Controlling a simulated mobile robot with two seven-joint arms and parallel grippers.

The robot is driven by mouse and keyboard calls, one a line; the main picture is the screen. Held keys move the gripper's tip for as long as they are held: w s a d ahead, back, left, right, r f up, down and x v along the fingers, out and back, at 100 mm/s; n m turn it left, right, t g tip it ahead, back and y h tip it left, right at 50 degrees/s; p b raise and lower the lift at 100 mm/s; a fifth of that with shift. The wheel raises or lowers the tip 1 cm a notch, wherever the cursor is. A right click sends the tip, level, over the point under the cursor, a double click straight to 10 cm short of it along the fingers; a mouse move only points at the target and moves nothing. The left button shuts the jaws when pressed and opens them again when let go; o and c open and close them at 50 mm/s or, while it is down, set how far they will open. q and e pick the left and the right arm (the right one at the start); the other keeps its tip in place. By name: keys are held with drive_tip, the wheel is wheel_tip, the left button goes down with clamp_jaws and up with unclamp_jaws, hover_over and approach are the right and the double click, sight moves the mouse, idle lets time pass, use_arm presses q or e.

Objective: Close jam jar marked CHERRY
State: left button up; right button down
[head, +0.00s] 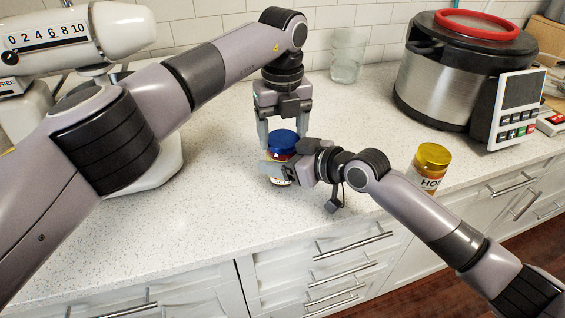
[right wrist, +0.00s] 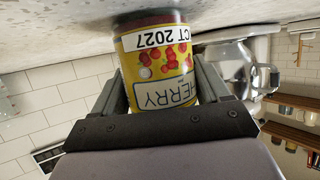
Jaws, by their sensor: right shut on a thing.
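The jam jar (right wrist: 158,60) has a yellow label with red cherries, and part of the word CHERRY shows upside down in the right wrist view. In the head view its blue lid (head: 283,141) sits at the jar's top; I cannot tell whether it is tight. My right gripper (head: 278,172) is shut on the jar's body from the side, hiding most of it. The jar is upright at the counter. My left gripper (head: 283,136) points down from above, its fingers apart on either side of the blue lid. The lid is hidden in the right wrist view.
A jar with a yellow lid (head: 433,156) stands near the counter's front edge at right. A large steel cooker (head: 445,85) is at the back right, and a glass (head: 348,58) stands by the wall. The counter's front left is clear.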

use_arm(q)
drive_tip(key=o, duration=1.2)
drive_tip(key=shift+c, duration=0.2)
drive_tip(key=shift+r, duration=0.1)
drive_tip(key=shift+r, duration=2.15)
drive_tip(key=shift+o, duration=0.4)
use_arm(e)
unclamp_jaws()
